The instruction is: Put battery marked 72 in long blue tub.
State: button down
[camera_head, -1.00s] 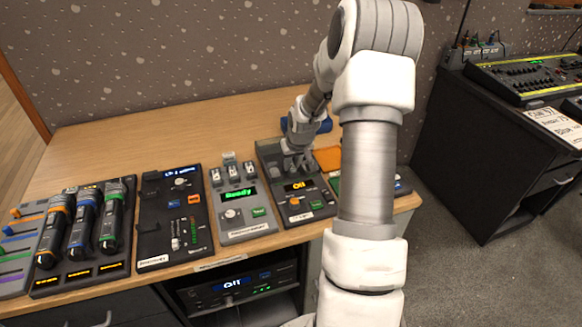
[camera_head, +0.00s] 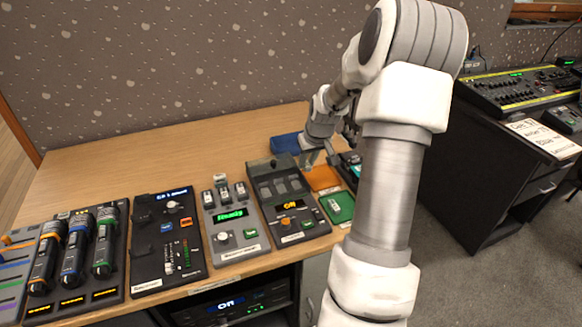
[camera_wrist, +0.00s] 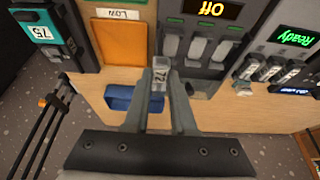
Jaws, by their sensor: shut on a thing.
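My gripper (camera_wrist: 160,95) is shut on a small grey battery (camera_wrist: 159,75) marked 72, held between its fingertips in the wrist view. The blue tub (camera_wrist: 128,101) shows in the wrist view, partly hidden behind a finger. My gripper (camera_head: 310,158) is above the desk, just right of the tub and near the orange tray; the battery is hard to make out there.
An orange tray (camera_head: 321,178) and a green tray (camera_head: 338,208) with a small battery on it lie right of the dark device with an orange "Off" display (camera_head: 288,205). Other devices line the desk front. Bare desk (camera_head: 150,150) lies at the back left.

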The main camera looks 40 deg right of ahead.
jog(key=s+d+r+p, duration=0.2)
jog(key=d+r+p, duration=0.1)
jog(key=r, duration=0.3)
jog(key=shift+d+r+p, duration=0.35)
jog(key=shift+d+r, duration=0.05)
jog(key=shift+d, duration=0.05)
jog(key=shift+s, duration=0.1)
